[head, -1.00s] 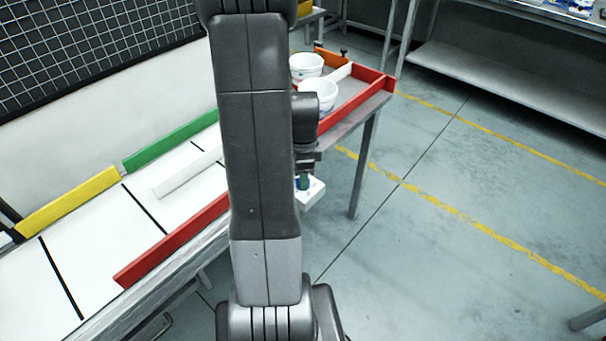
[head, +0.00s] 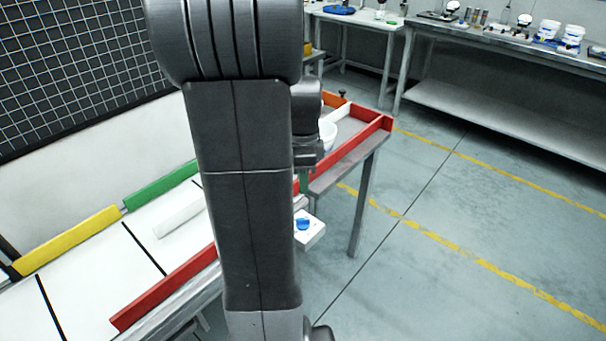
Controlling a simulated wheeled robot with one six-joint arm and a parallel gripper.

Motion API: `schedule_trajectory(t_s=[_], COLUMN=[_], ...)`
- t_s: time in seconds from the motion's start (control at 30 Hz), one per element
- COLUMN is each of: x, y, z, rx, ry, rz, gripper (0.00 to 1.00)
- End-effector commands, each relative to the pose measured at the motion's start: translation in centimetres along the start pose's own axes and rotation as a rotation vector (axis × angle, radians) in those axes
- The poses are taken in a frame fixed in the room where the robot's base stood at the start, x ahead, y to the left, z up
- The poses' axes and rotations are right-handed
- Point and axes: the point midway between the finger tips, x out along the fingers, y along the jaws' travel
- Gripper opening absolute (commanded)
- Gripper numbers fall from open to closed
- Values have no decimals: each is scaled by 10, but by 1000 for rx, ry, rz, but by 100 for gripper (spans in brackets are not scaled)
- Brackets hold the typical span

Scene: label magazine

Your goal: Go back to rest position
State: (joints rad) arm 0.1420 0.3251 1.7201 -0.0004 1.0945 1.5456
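My arm (head: 245,190) stands upright across the middle of the head view. Its wrist end (head: 305,135) shows at the right edge of the arm, in front of the red-edged table. My gripper is largely hidden there, and its fingers cannot be made out. A narrow green piece (head: 303,180) shows just below the wrist; I cannot tell whether it is part of the gripper. Below it is a white block (head: 312,236) with a blue spot on top, apart from the wrist. A white tub (head: 328,136) is partly hidden behind the wrist.
The white bench at left has yellow (head: 70,240), green (head: 160,186) and red (head: 165,288) rails and a loose white bar (head: 180,222). A red-edged table (head: 345,150) stands behind. Open floor (head: 450,260) lies to the right, with shelving (head: 500,95) beyond.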

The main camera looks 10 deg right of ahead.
Motion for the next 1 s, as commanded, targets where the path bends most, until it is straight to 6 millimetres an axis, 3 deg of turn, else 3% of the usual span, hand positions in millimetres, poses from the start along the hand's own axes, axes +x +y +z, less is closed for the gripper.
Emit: schedule_trajectory(t_s=[0.63, 0.77, 1.0], x=[0, 16, 62], y=[0, 0, 1], z=[0, 0, 0], rx=[0, 0, 0], ry=[0, 0, 0], rz=[2, 4, 7], gripper=[33, 33, 33])
